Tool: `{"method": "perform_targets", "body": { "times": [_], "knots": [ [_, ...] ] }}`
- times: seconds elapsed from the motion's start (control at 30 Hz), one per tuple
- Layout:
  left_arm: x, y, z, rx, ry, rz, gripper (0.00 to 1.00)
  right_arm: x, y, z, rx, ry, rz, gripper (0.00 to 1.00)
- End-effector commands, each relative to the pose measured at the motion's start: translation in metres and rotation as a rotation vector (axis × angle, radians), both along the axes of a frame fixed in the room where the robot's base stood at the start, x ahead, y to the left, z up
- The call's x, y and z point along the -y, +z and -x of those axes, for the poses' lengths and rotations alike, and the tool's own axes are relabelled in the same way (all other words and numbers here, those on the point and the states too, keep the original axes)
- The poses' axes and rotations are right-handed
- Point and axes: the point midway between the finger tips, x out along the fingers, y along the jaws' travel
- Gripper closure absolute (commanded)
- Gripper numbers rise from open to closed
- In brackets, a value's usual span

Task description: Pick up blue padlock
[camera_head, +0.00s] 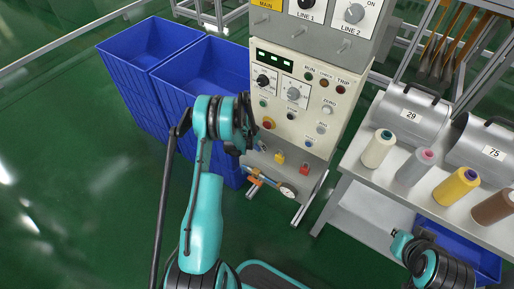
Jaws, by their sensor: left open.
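A row of small padlocks hangs on the lower front of the cream control panel (300,100). A yellow padlock (279,158) and a red padlock (304,169) show clearly. A small blue patch (263,148) to their left appears to be the blue padlock, mostly hidden by my left gripper. My left gripper (257,146) is open, right at the blue patch; I cannot tell whether they touch. My right arm shows at the lower right, but its fingers do not show.
Two blue bins (152,45) stand left of the panel. An orange-handled valve and gauge (287,190) sit below the padlocks. A table (365,172) at right holds thread spools (456,186) and metal drums. Green floor is open at left.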

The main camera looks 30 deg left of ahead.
Motion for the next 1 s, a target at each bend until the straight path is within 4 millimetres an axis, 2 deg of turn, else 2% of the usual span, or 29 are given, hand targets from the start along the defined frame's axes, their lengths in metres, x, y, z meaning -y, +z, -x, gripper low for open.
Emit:
{"method": "perform_targets", "body": {
  "times": [0.07, 0.1, 0.3, 0.33, 0.57, 0.67, 1.0],
  "knots": [
    [0.000, 0.001, 0.000, 0.000, 0.000, 0.000, 0.40, 0.000, 0.001, 0.000, 0.000, 0.000, 0.000, 1.00],
    [0.000, 0.001, 0.000, 0.000, 0.000, 0.000, 0.45, 0.000, 0.001, 0.000, 0.000, 0.000, 0.000, 1.00],
    [0.000, 0.002, 0.000, 0.000, 0.000, 0.000, 0.98, 0.000, 0.001, 0.000, 0.000, 0.000, 0.000, 1.00],
    [0.000, 0.002, 0.000, 0.000, 0.000, 0.000, 1.00, 0.000, 0.001, 0.000, 0.000, 0.000, 0.000, 1.00],
    [0.000, 0.002, 0.000, 0.000, 0.000, 0.000, 1.00, 0.000, 0.001, 0.000, 0.000, 0.000, 0.000, 1.00],
    [0.000, 0.010, 0.000, 0.000, 0.000, 0.000, 1.00, 0.000, 0.005, 0.000, 0.000, 0.000, 0.000, 1.00],
    [0.000, 0.078, 0.000, 0.000, 0.000, 0.000, 1.00, 0.000, 0.035, 0.000, 0.000, 0.000, 0.000, 1.00]
  ]
}}
